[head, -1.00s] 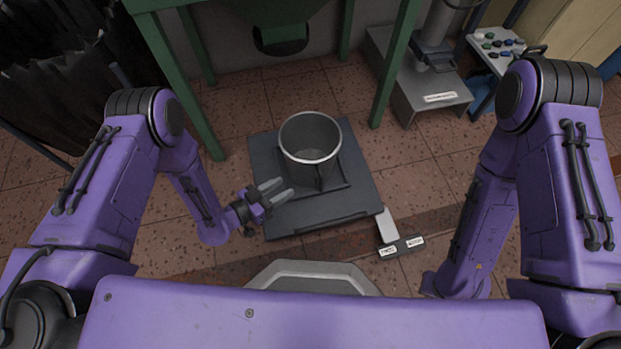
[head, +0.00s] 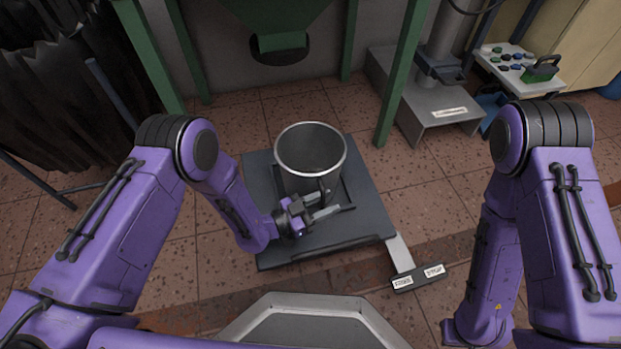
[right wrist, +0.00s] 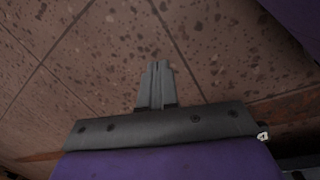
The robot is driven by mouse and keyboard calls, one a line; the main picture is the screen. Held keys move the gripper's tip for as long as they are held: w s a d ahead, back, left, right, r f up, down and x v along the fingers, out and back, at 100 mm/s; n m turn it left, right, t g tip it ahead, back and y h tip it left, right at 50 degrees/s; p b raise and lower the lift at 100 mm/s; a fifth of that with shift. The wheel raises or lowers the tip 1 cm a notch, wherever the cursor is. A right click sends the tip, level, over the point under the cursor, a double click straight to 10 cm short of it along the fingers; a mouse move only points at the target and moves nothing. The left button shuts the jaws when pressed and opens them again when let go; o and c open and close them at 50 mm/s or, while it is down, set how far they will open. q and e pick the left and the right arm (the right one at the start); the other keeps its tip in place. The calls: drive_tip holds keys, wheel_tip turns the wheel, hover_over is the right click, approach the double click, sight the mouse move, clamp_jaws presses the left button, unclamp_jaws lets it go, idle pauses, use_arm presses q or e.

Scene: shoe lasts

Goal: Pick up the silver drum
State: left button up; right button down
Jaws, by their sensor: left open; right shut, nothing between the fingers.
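The silver drum (head: 303,181) stands upright and open-topped on a dark square platform (head: 262,178) in the head view. It looks empty inside. A dark handle shows on its near side. My left gripper (head: 330,204) is open, with its fingers beside the drum's near side at the handle. I cannot tell whether the fingers are around the handle or only next to it. My right gripper (right wrist: 154,85) shows in the right wrist view, shut and empty above the tiled floor. In the head view its fingers are hidden.
A green-framed hopper (head: 280,45) stands behind the platform. A grey machine base (head: 430,110) and a small table with coloured pieces (head: 512,62) are at the back right. A labelled bar (head: 417,278) lies at the platform's front right.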

use_arm(q)
drive_tip(key=shift+w+d, duration=0.35)
drive_tip(key=shift+d, duration=0.25)
clamp_jaws()
